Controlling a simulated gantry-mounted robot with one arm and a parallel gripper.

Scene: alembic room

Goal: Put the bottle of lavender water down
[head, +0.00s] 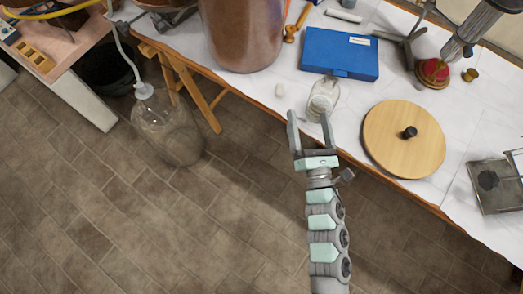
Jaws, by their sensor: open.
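A small clear glass bottle (325,95) with pale contents stands near the front edge of the white-topped table (262,108). It appears to be the bottle of lavender water; no label is readable. My gripper (309,130) is open, its two fingers pointing toward the bottle from the table's front side. The right fingertip is very close to the bottle's lower end; I cannot tell whether it touches. Nothing is seen held between the fingers.
A blue box (340,53) lies behind the bottle, and a round wooden lid with a black knob (403,145) lies to its right. A large copper-brown vessel (242,30) stands at the left. A glass carboy (168,130) stands on the floor.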

